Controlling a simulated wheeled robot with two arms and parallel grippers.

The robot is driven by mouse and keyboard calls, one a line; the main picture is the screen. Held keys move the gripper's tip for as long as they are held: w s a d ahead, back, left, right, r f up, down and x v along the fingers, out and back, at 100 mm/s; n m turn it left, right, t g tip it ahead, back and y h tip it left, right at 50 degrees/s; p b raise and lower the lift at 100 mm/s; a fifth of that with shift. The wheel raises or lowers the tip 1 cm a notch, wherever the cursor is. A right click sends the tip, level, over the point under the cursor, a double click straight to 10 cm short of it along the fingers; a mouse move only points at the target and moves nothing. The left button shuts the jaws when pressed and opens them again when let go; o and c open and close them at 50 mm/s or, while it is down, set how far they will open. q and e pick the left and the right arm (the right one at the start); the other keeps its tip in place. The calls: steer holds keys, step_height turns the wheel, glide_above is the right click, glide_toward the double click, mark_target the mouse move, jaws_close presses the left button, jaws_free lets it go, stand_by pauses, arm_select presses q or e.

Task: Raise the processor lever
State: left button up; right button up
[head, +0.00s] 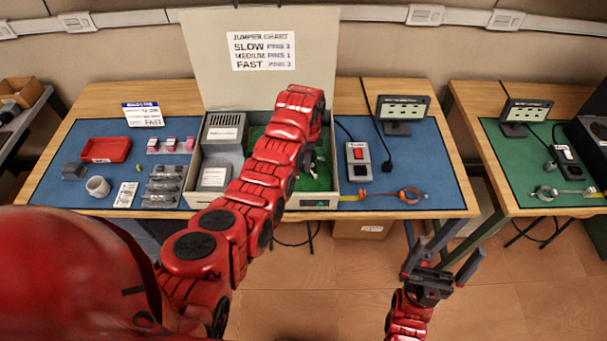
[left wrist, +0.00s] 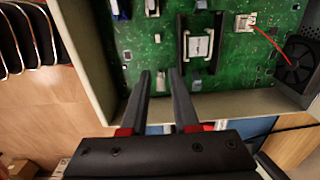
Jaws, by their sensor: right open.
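The processor (left wrist: 198,46) is a silver chip in a dark socket on the green circuit board (left wrist: 150,42), inside the open computer case (head: 318,200). Dark bars flank the socket in the left wrist view; I cannot tell which one is the lever. My left gripper (left wrist: 160,73) is open and empty, its fingers a small gap apart, pointing at the board just left of and short of the socket. In the head view my left arm hides most of the board and socket. My right gripper (head: 440,258) is open and empty in front of the table, away from the case.
The case lid stands upright with a jumper chart (head: 262,50). A fan (left wrist: 298,64) with a red wire sits right in the wrist view. A red tray (head: 106,149), a mug (head: 98,187) and a red-switch box (head: 358,160) share the blue mat.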

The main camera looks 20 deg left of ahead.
arm_select(q)
step_height(320, 180, up, 7)
steer(key=a+p, duration=0.1)
steer(key=p, duration=0.1)
steer(key=shift+s+a, duration=0.2)
steer(key=shift+a, duration=0.05)
stand_by(0.6)
stand_by(0.4)
